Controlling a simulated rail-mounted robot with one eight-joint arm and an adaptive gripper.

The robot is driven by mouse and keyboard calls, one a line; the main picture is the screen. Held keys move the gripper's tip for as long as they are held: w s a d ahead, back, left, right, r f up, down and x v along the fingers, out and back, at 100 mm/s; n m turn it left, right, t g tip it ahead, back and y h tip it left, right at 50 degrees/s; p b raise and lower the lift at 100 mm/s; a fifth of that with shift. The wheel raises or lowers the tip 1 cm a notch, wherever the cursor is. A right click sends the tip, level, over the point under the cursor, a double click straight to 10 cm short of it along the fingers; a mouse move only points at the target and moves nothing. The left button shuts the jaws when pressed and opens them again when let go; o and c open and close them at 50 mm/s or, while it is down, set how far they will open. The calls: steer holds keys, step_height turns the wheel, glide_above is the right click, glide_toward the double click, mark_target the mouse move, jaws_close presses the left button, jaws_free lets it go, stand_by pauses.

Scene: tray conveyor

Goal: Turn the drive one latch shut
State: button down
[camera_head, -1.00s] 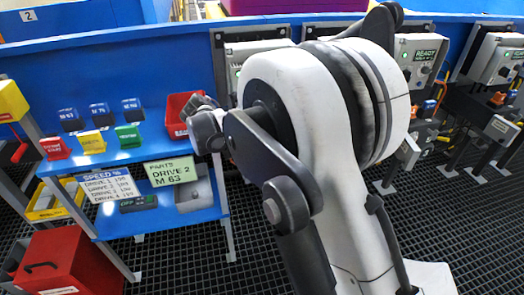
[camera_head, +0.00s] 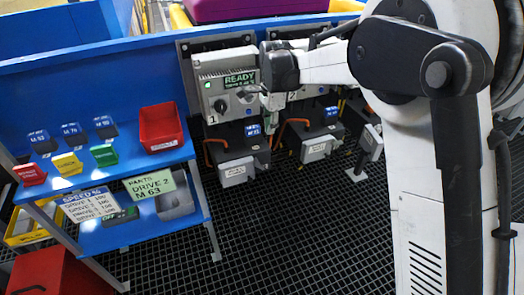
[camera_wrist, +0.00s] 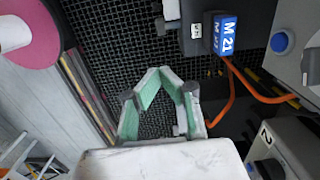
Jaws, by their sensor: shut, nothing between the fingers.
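The drive one cabinet (camera_head: 207,68) is grey, marked 1, with a green READY display (camera_head: 240,79) and a black knob (camera_head: 221,105). Below it is a dark unit with a blue tag (camera_head: 253,130), a pale front block (camera_head: 236,170) and an orange loop (camera_head: 208,150) at its left. I cannot tell for sure which part is the latch. My gripper (camera_head: 252,92) is small in the head view, in front of the cabinet's right side. In the wrist view my gripper (camera_wrist: 163,73) has its green-padded fingers meeting at the tips, shut and empty; dark grating lies behind.
The drive two cabinet (camera_head: 297,92) and its unit (camera_head: 316,147) stand close on the right. A blue shelf (camera_head: 150,232) with a red bin (camera_head: 160,126) and coloured cards is at left.

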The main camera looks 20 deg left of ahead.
steer(key=b, duration=0.3)
glide_above(261, 166)
steer(key=w+d, duration=0.2)
step_height(261, 166, down, 9)
steer(key=f, duration=0.1)
steer(key=s+a+f, duration=0.1)
steer(key=f, duration=0.1)
steer(key=shift+s+a, duration=0.3)
steer(key=shift+s+a+f+b, duration=0.25)
steer(key=shift+a+f+b, duration=0.05)
steer(key=shift+f+b, duration=0.1)
